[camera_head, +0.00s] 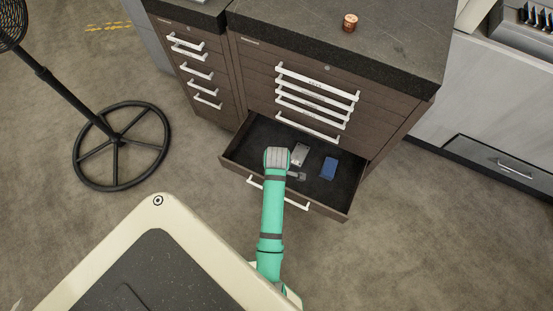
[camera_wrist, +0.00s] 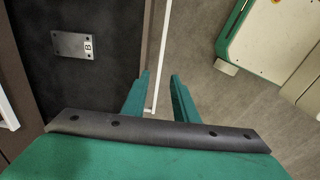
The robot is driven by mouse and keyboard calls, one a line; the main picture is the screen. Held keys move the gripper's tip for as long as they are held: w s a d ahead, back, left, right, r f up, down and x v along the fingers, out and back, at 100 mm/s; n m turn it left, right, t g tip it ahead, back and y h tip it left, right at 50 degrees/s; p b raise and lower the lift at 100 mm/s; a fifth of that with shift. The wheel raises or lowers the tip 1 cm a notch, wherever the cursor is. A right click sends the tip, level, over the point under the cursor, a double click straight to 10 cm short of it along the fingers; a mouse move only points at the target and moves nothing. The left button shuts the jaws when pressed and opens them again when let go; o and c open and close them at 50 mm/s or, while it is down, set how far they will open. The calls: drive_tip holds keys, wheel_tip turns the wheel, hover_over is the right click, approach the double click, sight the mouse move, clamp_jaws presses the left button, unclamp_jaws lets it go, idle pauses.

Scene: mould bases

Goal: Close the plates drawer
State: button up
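The open drawer (camera_head: 258,135) is the lowest one in the wide brown cabinet. It is pulled out, with a dark lining, and holds a grey plate (camera_head: 300,154) and a blue block (camera_head: 329,168). The wrist view shows a grey plate marked "B" (camera_wrist: 74,46) on the dark lining. The drawer's white handle (camera_head: 260,184) is partly hidden by my arm. In the wrist view, the handle (camera_wrist: 163,40) runs between the two green fingers of my gripper (camera_wrist: 160,76). The fingers are apart. Whether they touch the handle cannot be told. In the head view my wrist hides the fingers.
Closed drawers with white handles (camera_head: 308,124) sit above the open one. A narrower drawer cabinet (camera_head: 220,75) stands to the left. A copper-coloured cup-like object (camera_head: 350,22) is on the countertop. A black fan stand (camera_head: 118,138) is at left. Floor right of the drawer is clear.

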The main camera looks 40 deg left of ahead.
wheel_tip(320, 180, down, 11)
drive_tip(key=shift+r, duration=0.15)
idle(0.4)
drive_tip(key=shift+c, duration=0.4)
clamp_jaws()
idle(1.0)
